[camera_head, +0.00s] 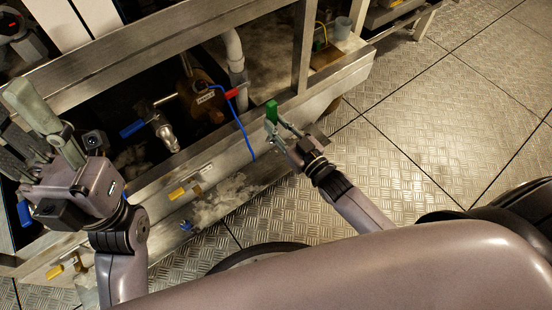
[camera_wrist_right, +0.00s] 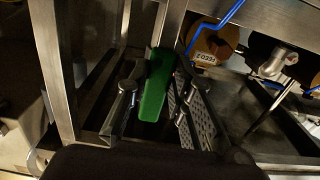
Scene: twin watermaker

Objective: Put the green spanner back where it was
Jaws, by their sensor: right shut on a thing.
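The green spanner shows as a green piece (camera_head: 271,110) at the tip of my right gripper (camera_head: 277,126) in the head view. In the right wrist view the green spanner (camera_wrist_right: 156,85) stands lengthwise between the two fingers of the right gripper (camera_wrist_right: 155,98), which is shut on it. The spanner is held in front of the metal frame's lower rail.
A steel frame rail (camera_head: 215,165) runs diagonally beside the right gripper. Behind it are a blue cable (camera_head: 241,125), a red handle (camera_head: 234,92), a blue-handled valve (camera_head: 132,129) and a grey pipe (camera_head: 235,58). Checker-plate floor (camera_head: 430,120) is clear at right.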

